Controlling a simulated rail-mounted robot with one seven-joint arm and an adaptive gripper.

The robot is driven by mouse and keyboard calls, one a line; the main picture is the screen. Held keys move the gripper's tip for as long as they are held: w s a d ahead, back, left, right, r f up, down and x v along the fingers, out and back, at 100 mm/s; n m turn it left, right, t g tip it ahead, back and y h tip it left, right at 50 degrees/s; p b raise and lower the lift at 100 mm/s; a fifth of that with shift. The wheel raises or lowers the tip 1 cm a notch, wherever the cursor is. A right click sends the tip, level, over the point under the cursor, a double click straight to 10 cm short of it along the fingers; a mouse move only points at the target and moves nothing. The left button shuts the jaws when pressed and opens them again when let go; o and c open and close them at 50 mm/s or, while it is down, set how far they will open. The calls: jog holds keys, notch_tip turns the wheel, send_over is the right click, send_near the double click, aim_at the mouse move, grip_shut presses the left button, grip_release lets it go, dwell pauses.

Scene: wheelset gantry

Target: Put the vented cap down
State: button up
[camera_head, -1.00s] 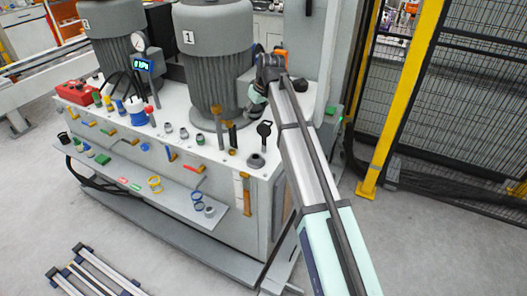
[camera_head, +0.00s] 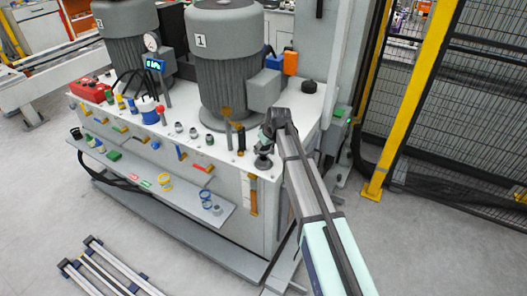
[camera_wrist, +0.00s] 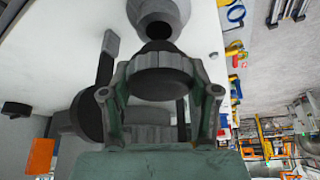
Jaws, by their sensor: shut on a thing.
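The vented cap is a dark, ribbed round cap (camera_wrist: 160,75) between my fingers in the wrist view. My gripper (camera_wrist: 160,95) is shut on it, one finger on each side. Just beyond the cap is a grey round neck (camera_wrist: 158,14) with a dark opening. The cap overlaps the neck in this view, and I cannot tell whether they touch. In the head view my gripper (camera_head: 266,140) is over the front right corner of the white cabinet top, just above the grey neck (camera_head: 263,163). The cap is not clearly visible there.
A dark paddle-shaped handle (camera_wrist: 107,55) stands close left of the cap in the wrist view. On the cabinet top (camera_head: 215,148) are a large grey motor (camera_head: 222,75), an orange box (camera_head: 290,63) and a black round knob (camera_head: 309,87).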

aim_at(263, 152)
jog(key=shift+f, duration=1.3)
jog(key=shift+f, duration=0.3)
jog(key=o, duration=1.1)
jog(key=shift+o, duration=0.2)
jog(key=shift+r, duration=0.1)
